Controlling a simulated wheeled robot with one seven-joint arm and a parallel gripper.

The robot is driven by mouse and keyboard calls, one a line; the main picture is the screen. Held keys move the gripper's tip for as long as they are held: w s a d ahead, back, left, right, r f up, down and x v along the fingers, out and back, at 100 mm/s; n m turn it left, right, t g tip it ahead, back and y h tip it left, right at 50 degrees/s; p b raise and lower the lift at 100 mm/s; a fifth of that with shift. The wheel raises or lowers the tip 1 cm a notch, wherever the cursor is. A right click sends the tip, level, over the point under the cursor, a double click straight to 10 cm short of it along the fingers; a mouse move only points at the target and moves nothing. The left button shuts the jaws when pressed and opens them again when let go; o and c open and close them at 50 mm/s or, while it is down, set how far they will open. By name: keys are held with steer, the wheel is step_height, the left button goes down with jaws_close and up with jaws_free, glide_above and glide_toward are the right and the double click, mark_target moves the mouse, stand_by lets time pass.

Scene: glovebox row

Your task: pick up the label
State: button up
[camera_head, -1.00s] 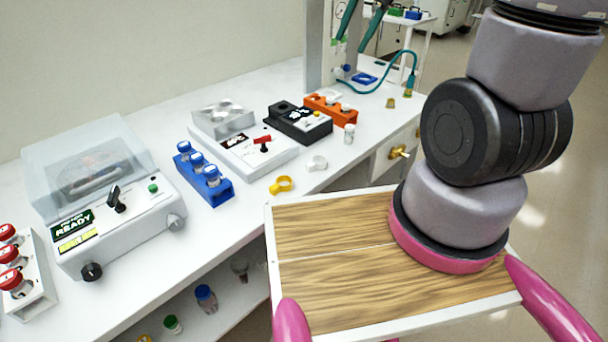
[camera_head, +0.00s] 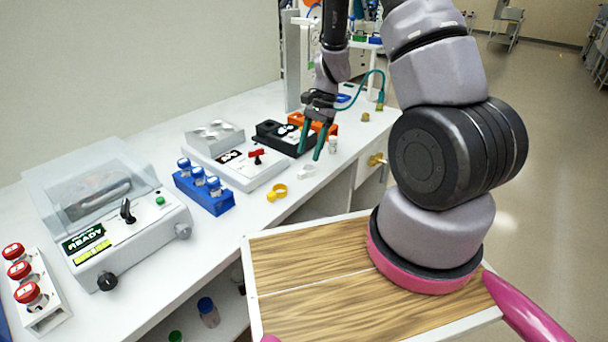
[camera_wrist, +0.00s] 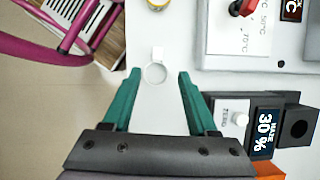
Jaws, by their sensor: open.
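A white ring with a small tab, the likely label (camera_head: 306,171), lies flat on the white bench near its front edge. A similar yellow ring (camera_head: 277,192) lies to its left. My gripper (camera_head: 310,154) is open and empty, with its green fingers pointing down above the bench near the white ring. In the wrist view the white ring (camera_wrist: 155,73) shows between the two fingertips of my gripper (camera_wrist: 159,75), its tab pointing up in the picture. I cannot tell the exact height of the fingertips above it. The yellow ring (camera_wrist: 155,4) is partly cut off at the top edge.
A blue vial rack (camera_head: 204,192), a white device with a red lever (camera_head: 256,158), a black block (camera_head: 284,139) and an orange block (camera_head: 325,128) stand behind the rings. A small white-capped vial (camera_head: 333,145) stands close to the right. A centrifuge-like box (camera_head: 105,215) is at left.

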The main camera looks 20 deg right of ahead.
mark_target(303, 171)
steer(key=x, duration=0.5)
steer(key=shift+s+a+f, duration=0.2)
steer(key=shift+s, duration=0.2)
jaws_close()
